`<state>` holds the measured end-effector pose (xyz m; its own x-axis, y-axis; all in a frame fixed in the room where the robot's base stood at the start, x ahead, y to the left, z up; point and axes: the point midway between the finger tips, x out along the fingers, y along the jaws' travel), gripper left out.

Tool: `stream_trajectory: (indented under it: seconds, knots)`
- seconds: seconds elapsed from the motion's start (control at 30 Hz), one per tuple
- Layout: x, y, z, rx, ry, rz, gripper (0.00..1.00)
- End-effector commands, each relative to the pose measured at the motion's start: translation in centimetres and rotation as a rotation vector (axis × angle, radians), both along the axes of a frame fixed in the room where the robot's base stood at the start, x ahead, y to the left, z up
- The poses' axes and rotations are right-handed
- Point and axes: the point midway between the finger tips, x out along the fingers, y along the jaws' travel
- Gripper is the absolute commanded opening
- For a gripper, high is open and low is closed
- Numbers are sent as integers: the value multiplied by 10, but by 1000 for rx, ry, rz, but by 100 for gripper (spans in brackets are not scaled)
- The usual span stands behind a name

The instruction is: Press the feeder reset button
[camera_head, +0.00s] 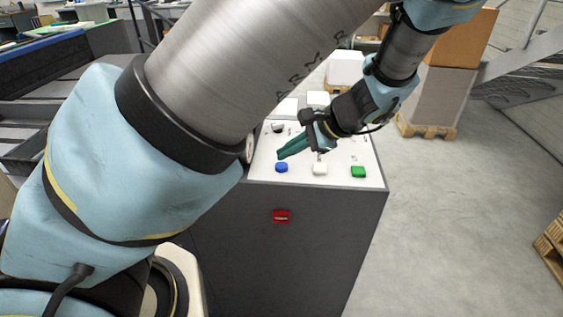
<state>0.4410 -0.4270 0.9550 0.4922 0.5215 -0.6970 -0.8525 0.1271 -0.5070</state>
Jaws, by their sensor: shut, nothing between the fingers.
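A grey cabinet (290,250) with a white top panel carries a front row of buttons: a blue button (281,168), a white button (320,169) and a green button (358,172). I cannot read any label that tells which is the feeder reset button. My gripper (280,155) is above the panel, its teal fingers shut and empty, pointing left and down. The fingertips appear just behind the blue button in the picture; I cannot tell their height over the panel.
A red piece (281,216) is on the cabinet's front face. My arm hides the panel's left side. Boxes on a pallet (427,130) stand behind right, near a metal staircase. The floor (460,230) right of the cabinet is clear.

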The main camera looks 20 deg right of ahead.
Motion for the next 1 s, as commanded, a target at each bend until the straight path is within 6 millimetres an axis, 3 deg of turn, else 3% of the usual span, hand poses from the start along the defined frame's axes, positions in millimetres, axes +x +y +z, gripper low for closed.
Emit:
stream_trajectory:
  seconds: [0.27,0.77,1.0]
  knots:
    - [0,0,4,0,0,0,0]
    - [0,0,50,0,1,-1,0]
    - [0,0,49,0,0,0,0]
